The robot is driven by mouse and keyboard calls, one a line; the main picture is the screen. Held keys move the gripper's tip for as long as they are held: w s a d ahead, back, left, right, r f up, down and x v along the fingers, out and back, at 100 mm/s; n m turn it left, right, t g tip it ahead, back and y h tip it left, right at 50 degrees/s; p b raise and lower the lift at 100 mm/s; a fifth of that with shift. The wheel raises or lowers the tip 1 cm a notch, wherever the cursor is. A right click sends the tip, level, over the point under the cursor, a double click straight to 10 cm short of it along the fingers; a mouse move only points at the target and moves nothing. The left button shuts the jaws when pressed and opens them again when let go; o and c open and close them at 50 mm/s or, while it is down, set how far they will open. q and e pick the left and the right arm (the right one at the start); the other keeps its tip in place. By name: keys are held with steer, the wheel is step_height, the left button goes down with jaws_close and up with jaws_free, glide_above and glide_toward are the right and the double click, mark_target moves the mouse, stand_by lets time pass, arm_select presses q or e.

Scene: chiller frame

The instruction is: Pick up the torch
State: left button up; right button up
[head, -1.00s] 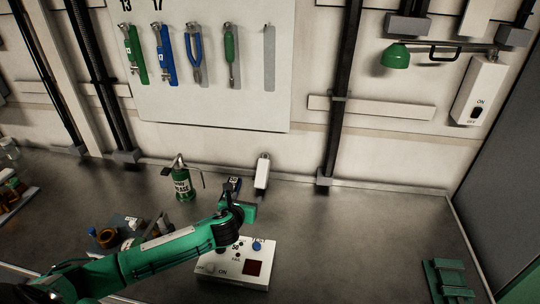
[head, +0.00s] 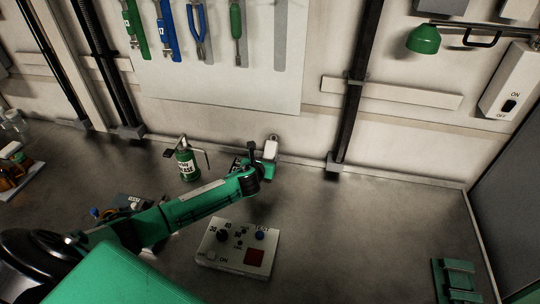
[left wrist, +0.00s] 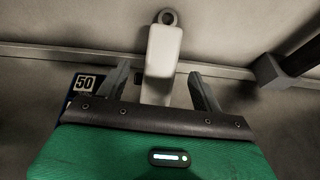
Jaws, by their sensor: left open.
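The torch appears to be the pale grey-white upright block with a ring on top (head: 271,149), standing near the back wall. In the left wrist view the torch (left wrist: 163,48) is straight ahead, its lower part between the two fingers. My left gripper (head: 258,158) reaches it from the front left in the head view. In the left wrist view the left gripper (left wrist: 159,74) is open, with a finger on each side of the torch and visible gaps. The torch's base is hidden behind the gripper body. My right gripper is not in view.
A dark blue item marked 50 (left wrist: 85,86) lies just left of the gripper. A green grease can (head: 186,163) stands left of the torch. A white control box (head: 238,248) sits in front. A dark post (head: 349,90) rises at right. The bench right of the torch is clear.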

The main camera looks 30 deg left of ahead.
mark_target(269, 154)
arm_select(q)
steer(key=shift+w+f, duration=0.15)
steer(key=shift+w, duration=0.15)
steer(key=shift+w+a+f+p, duration=0.1)
steer(key=shift+w+p, duration=0.25)
steer(key=shift+w, duration=0.1)
steer(key=x, duration=0.2)
steer(key=shift+w+f+p, duration=0.25)
steer(key=shift+w+p, duration=0.1)
steer(key=shift+p, duration=0.05)
steer(key=shift+w+a+f, duration=0.1)
steer(key=shift+w+f, duration=0.25)
steer(key=shift+w, duration=0.3)
steer(key=c, duration=1.3)
steer(key=shift+r, duration=0.15)
